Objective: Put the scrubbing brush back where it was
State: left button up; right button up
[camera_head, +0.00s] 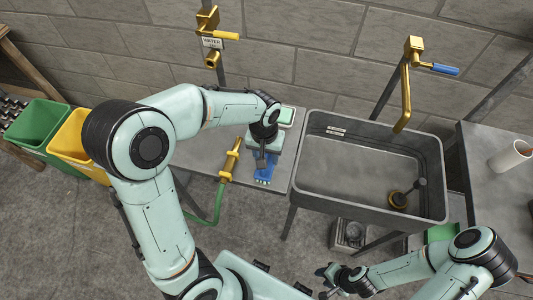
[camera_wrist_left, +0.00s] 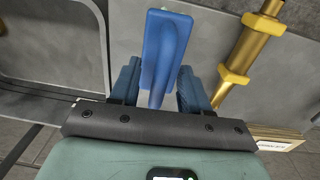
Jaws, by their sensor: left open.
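The scrubbing brush (camera_head: 265,169) is blue with pale bristles and lies on the grey side counter (camera_head: 205,150), left of the sink. In the left wrist view the brush (camera_wrist_left: 165,45) has a flat blue block and a handle running back between my fingers. My left gripper (camera_head: 264,158) is over the brush, open, with one finger on each side of the handle (camera_wrist_left: 158,88). I cannot tell whether a finger touches it. My right gripper (camera_head: 328,276) is low at the bottom of the head view, apart from the brush; its jaw opening is unclear.
A brass nozzle (camera_head: 231,160) with a green hose lies left of the brush. A green-topped item (camera_head: 286,116) sits behind it. The grey sink (camera_head: 445,180) holds a dark round object (camera_head: 398,200). Green (camera_head: 38,122) and yellow (camera_head: 70,135) bins stand at left.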

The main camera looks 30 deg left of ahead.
pick_arm(q)
notch_tip(320, 180, up, 12)
jog(key=p, duration=0.1)
jog(key=shift+a, duration=0.25)
pick_arm(e)
jog(key=shift+w+r, duration=0.85)
